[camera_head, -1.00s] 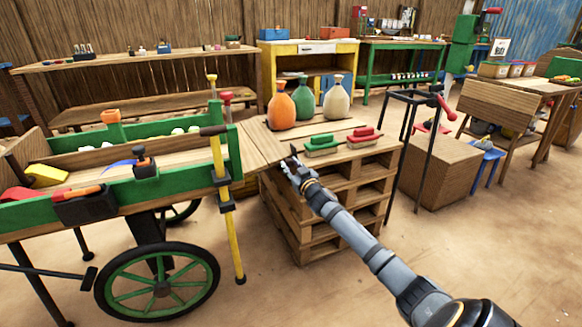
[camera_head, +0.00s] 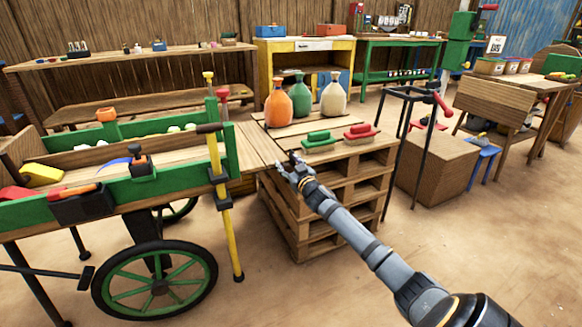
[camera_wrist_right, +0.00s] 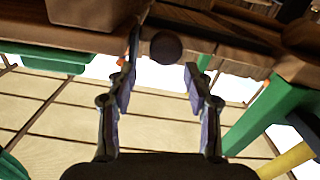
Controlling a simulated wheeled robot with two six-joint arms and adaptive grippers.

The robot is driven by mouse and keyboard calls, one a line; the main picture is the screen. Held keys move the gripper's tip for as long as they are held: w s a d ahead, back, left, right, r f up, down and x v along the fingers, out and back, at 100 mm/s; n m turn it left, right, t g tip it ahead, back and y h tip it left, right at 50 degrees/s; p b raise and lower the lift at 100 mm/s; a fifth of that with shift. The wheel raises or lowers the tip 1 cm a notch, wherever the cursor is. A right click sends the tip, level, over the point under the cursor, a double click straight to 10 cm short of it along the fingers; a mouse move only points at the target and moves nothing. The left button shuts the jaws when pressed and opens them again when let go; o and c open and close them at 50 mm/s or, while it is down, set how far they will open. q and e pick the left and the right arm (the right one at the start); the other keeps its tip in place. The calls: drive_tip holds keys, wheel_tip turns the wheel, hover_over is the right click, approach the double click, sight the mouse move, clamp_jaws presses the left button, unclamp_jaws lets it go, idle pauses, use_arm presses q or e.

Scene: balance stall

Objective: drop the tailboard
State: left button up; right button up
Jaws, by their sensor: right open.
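The cart (camera_head: 120,190) has green sides and stands at the left of the head view. A plain wooden board (camera_head: 258,147), seemingly the tailboard, reaches from the cart's right end toward the pallet stack and looks about level. A yellow upright bar (camera_head: 222,205) with dark clamps and a brown grip (camera_head: 209,128) stands at that corner. My right gripper (camera_head: 287,163) is open and empty, by the board's outer end; contact cannot be told. In the right wrist view its fingers (camera_wrist_right: 160,85) are apart, with a dark round knob (camera_wrist_right: 166,48) beyond them. My left gripper is out of view.
The pallet stack (camera_head: 335,205) carries orange (camera_head: 278,105), green (camera_head: 300,103) and cream (camera_head: 334,98) sacks or bottles and two brushes (camera_head: 340,137). A black stand (camera_head: 402,140) and a wooden box (camera_head: 438,168) stand to the right. The front floor is clear.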

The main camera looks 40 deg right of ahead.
drive_tip(key=v, duration=1.1)
drive_tip(key=shift+s+a, duration=0.2)
drive_tip(key=shift+s, duration=0.2)
